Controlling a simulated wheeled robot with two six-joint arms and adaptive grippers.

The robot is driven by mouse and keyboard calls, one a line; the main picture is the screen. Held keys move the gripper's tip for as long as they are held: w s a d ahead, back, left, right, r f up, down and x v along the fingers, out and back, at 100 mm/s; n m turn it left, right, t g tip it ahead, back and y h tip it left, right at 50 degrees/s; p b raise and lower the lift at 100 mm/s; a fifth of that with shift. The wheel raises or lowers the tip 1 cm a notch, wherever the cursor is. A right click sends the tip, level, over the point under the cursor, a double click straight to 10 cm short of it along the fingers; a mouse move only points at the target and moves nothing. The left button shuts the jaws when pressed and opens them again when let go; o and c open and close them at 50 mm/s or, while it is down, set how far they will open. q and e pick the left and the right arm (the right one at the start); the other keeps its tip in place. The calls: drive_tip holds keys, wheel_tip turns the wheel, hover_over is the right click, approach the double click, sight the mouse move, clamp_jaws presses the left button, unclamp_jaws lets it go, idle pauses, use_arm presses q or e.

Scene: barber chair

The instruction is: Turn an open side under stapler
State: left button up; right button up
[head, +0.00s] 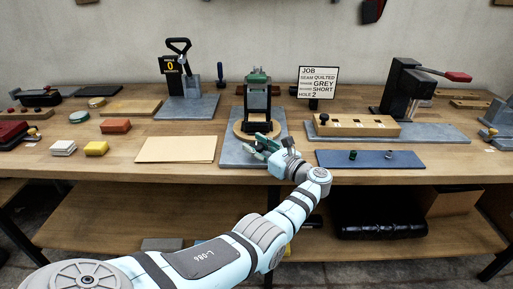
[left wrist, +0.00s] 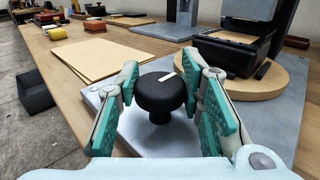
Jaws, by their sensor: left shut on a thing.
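A stapler (head: 257,79) with a green head stands on a grey base plate (head: 237,153). A black round knob (left wrist: 158,94) with a white line on top stands on the plate in front of the turntable. My left gripper (head: 265,144) has its green-padded fingers either side of the knob, shut on it. My right gripper is out of view.
A wooden block with holes (head: 352,126) and a lever press (head: 405,90) stand at right. A job card (head: 318,75) reads quilted, grey, short, hole 2.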

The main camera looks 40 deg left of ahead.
use_arm(q)
drive_tip(key=o, duration=1.1)
drive_tip(key=shift+o, duration=0.2)
drive_tip(key=s+d, duration=0.1)
drive_tip(key=d, duration=1.1)
drive_tip(key=shift+s, duration=0.3)
drive_tip(key=shift+d, duration=0.1)
